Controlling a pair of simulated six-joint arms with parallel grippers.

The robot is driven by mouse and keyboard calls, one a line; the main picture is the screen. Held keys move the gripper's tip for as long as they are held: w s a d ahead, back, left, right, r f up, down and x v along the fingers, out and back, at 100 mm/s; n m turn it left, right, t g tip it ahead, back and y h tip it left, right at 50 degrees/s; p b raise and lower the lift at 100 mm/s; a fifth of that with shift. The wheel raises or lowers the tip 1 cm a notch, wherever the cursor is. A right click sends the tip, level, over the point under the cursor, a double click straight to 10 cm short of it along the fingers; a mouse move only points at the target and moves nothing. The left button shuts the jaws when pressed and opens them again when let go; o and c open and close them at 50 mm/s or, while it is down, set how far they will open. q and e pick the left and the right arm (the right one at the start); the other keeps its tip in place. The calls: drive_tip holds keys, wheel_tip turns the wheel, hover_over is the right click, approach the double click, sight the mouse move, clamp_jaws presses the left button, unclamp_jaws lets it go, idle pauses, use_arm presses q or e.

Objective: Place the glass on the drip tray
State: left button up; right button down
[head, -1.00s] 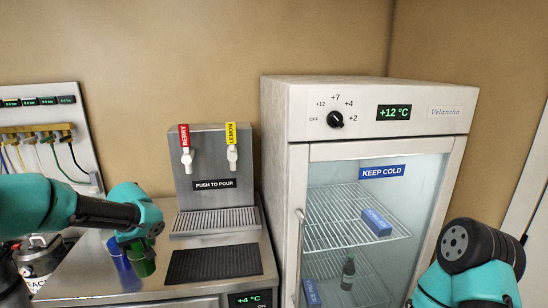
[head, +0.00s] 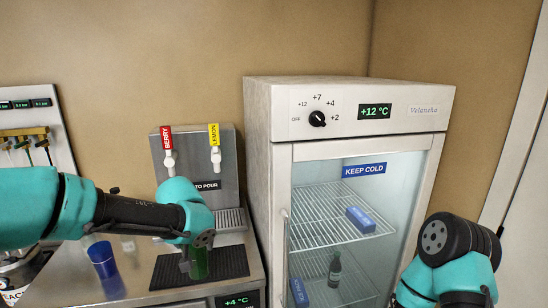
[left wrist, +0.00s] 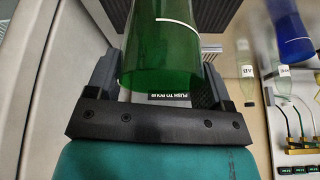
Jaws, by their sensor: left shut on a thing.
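The green glass (head: 199,266) is upright between the fingers of my left gripper (head: 192,262), which is shut on it. In the head view it is in front of the dark ribbed mat (head: 235,262); whether it touches the mat I cannot tell. In the left wrist view the green glass (left wrist: 165,50) fills the space between the two fingers. The slatted metal drip tray (head: 232,219) lies under the taps, behind the mat and partly hidden by my left arm. My right arm shows at the lower right, its gripper out of the picture.
A blue glass (head: 102,260) stands on the counter left of the mat. The berry tap (head: 168,158) and lemon tap (head: 215,158) hang above the drip tray. A glass-door fridge (head: 350,115) stands close on the right.

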use_arm(q)
drive_tip(key=shift+a, duration=0.15)
idle(0.5)
drive_tip(key=s+a+f+n+g+y, duration=0.1)
drive_tip(key=s+a+f+n, duration=0.1)
drive_tip(key=a, duration=0.8)
drive_tip(key=s+a+f+n+g+y, duration=0.1)
drive_tip(key=s+a+f+n, duration=0.2)
drive_tip(key=a+n, duration=0.4)
drive_tip(key=s+a+f+n+g+y, duration=0.1)
drive_tip(key=s+a+n, duration=0.3)
drive_tip(key=a, duration=0.9)
drive_tip(key=shift+s+a+f+y, duration=0.3)
drive_tip(key=shift+s+f+y, duration=0.15)
drive_tip(key=shift+f, duration=0.25)
drive_tip(key=shift+w, duration=0.1)
drive_tip(key=w+a+f, duration=0.1)
drive_tip(key=w+a, duration=0.9)
drive_tip(key=a, duration=0.1)
drive_tip(key=shift+a+f, duration=0.15)
drive_tip(key=shift+f, duration=0.05)
drive_tip(key=shift+w, duration=0.15)
